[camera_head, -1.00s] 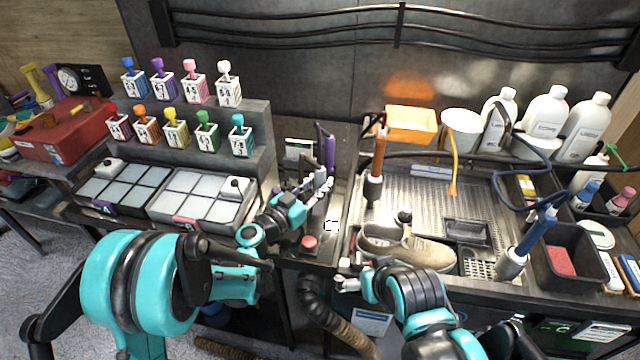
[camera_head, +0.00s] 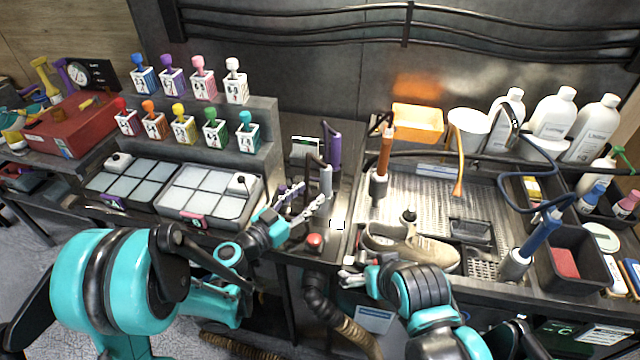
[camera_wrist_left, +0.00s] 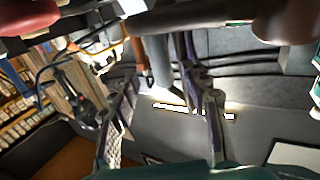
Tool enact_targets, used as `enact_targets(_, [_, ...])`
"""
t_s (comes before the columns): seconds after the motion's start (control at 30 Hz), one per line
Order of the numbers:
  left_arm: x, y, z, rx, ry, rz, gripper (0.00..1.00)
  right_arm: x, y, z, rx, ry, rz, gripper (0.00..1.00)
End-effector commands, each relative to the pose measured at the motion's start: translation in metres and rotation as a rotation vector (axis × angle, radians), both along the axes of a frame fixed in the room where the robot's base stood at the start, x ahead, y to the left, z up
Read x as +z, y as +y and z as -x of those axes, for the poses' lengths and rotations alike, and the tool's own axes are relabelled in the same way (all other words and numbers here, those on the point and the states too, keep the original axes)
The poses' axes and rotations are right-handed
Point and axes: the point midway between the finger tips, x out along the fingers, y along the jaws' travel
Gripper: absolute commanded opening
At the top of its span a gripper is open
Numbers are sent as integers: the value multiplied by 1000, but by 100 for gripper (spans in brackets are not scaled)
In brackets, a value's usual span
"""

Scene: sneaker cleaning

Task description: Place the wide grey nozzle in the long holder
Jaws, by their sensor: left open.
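The grey nozzle (camera_head: 326,181) stands upright on the dark bench between the block trays and the sink, in front of a purple nozzle (camera_head: 334,150). My left gripper (camera_head: 306,206) is open, with its fingers just left of and below the grey nozzle. In the left wrist view a grey cylinder (camera_wrist_left: 159,64) shows beyond and between the spread fingers (camera_wrist_left: 168,100); nothing is clamped. The holder under the nozzle is too small and partly hidden to make out. My right gripper (camera_head: 350,279) is low at the sink's front edge, its fingers too small to judge.
A sneaker (camera_head: 415,247) lies in the sink (camera_head: 440,200). The block trays (camera_head: 210,190) stand close left of the gripper. An orange-handled tool (camera_head: 384,155) stands at the right.

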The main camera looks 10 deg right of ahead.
Motion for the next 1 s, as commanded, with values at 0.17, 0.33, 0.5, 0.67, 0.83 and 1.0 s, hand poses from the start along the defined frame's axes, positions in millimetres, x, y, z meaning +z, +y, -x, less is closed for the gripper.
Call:
enact_targets(0.17, [0,23,19,1,0,0,46,3,0,0,0,0,0,97])
enact_targets(0.33, [0,31,26,0,0,0,46,4,0,0,0,0,0,97])
enact_targets(0.5, [0,31,28,-1,5,-3,46,3,0,0,0,0,0,97])
enact_targets(0.67, [4,34,34,-1,77,-41,46,3,0,0,0,0,0,97])
enact_targets(0.83, [5,48,54,30,257,-131,46,3,0,0,0,0,0,97])
enact_targets(1.0, [1,76,84,118,450,-223,46,3,0,0,0,0,0,97])
